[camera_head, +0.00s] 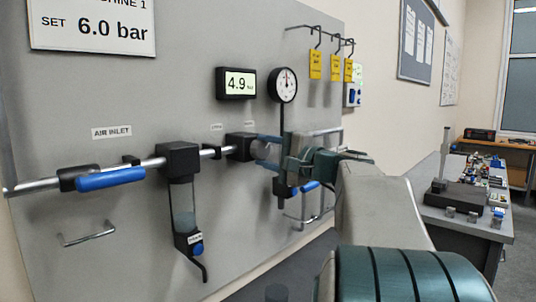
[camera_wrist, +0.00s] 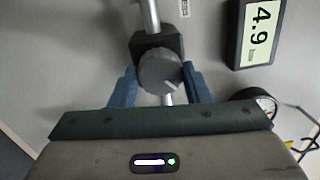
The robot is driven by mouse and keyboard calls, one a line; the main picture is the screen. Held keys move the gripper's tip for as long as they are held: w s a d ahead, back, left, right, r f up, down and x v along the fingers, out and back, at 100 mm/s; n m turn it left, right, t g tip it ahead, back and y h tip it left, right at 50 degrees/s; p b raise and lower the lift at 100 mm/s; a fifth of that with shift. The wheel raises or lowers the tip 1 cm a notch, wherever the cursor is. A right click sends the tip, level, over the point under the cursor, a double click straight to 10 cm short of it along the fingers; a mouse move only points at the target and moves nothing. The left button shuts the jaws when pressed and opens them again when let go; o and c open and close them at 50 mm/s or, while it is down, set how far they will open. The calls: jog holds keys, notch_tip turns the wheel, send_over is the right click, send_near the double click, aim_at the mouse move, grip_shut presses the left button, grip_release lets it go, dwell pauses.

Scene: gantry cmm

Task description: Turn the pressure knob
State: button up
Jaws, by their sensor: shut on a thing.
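In the head view my gripper (camera_head: 268,152) is at the regulator block (camera_head: 240,146), and the fingers mostly hide the knob. The digital display (camera_head: 237,84) reads 4.9; it also shows in the wrist view (camera_wrist: 262,32). The sign (camera_head: 95,27) reads SET 6.0 bar.
A round gauge (camera_head: 283,85) is above my gripper. Left along the pipe are a filter bowl (camera_head: 183,207) and a blue lever (camera_head: 110,180). Yellow tags (camera_head: 315,65) hang at upper right. A bench with parts (camera_head: 461,222) stands to the right.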

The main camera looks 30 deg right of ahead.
jog(key=m, duration=0.4)
jog(key=shift+m+p, duration=0.3)
jog(key=shift+m, duration=0.1)
jog(key=shift+m+h+p, duration=0.4)
jog(key=shift+m, duration=1.3)
jog(key=o, duration=1)
jog(key=shift+s, duration=0.1)
jog(key=b+v, duration=0.1)
jog(key=v, duration=1.2)
jog(key=shift+s+f, duration=0.35)
